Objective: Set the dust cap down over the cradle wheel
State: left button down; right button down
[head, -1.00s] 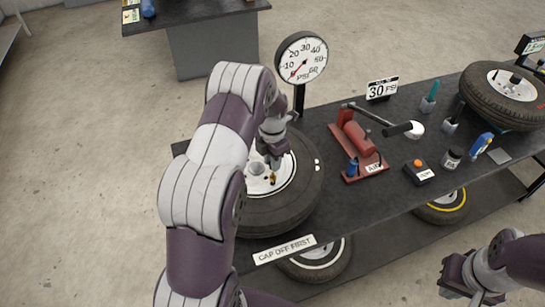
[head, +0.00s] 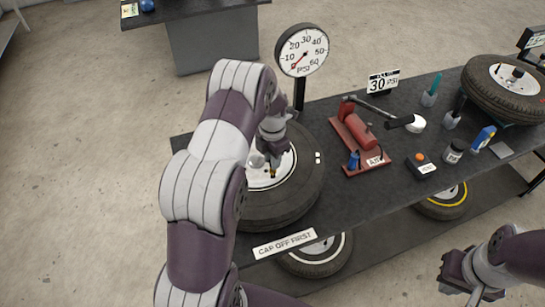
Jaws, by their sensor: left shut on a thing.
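The cradle wheel (head: 295,197) lies flat at the table's left end, a black tyre with a white rim, partly hidden behind my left arm. A pale round hub (head: 256,161) shows at its middle. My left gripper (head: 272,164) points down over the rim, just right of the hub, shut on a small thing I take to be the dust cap. A small brass-coloured piece (head: 272,174) shows under the fingertips; whether it is the cap or the valve is too small to tell. My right gripper (head: 459,286) is low at the right, apart from the table, and looks open and empty.
A pressure gauge (head: 302,50) stands behind the wheel. Another wheel (head: 505,93) lies at the far right. A "CAP OFF FIRST" label (head: 285,243) is on the front edge.

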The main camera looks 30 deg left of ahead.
pick_arm(q)
jog(key=shift+f+b, duration=0.55)
jog(key=shift+f, duration=0.35)
jog(key=c, duration=0.9)
grip_release()
jog(key=shift+r, duration=0.15)
notch_tip(320, 180, up, 7)
jog(key=p, duration=0.5)
